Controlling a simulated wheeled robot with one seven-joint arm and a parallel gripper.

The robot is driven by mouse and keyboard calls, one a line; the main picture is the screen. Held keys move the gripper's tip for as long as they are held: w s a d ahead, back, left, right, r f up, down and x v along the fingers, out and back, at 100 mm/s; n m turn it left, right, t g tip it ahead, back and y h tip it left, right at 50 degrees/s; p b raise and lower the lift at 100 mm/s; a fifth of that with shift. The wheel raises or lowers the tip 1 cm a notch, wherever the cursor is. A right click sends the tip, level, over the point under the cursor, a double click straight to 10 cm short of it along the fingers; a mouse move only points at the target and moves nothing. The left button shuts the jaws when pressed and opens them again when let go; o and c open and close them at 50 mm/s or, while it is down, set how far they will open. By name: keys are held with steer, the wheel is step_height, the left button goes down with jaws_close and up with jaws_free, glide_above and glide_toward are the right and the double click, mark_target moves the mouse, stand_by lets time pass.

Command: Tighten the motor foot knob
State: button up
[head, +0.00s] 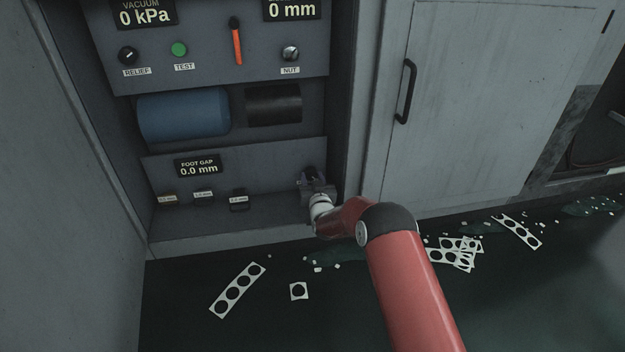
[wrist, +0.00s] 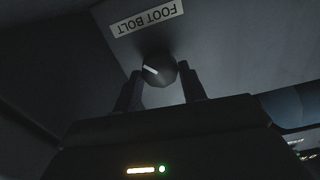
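The motor foot knob is a round black knob (wrist: 158,70) with a white pointer line, on a grey panel under a label reading FOOT BOLT, upside down in the wrist view. My gripper (wrist: 160,76) is open, with its two dark fingers on either side of the knob. Small gaps seem to show between the fingertips and the knob; how deep the knob sits between them is unclear. In the head view my gripper (head: 313,180) is at the right end of the lower recess and mostly covers the knob. The foot gap display (head: 199,165) reads 0.0 mm.
Small labelled shim pieces (head: 203,196) lie on the ledge left of my gripper. A blue motor cylinder (head: 184,115) is above. A cabinet door with a black handle (head: 406,92) stands to the right. Punched white scrap strips (head: 238,290) lie on the floor.

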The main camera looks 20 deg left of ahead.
steer(key=shift+c, duration=1.2)
steer(key=m, duration=0.4)
steer(key=shift+d, duration=0.1)
steer(key=m, duration=0.5)
steer(key=shift+f, duration=0.1)
steer(key=m, duration=0.5)
steer(key=shift+w+f+m, duration=0.1)
steer(key=shift+m, duration=0.3)
steer(key=m, duration=0.4)
steer(key=shift+m, duration=0.4)
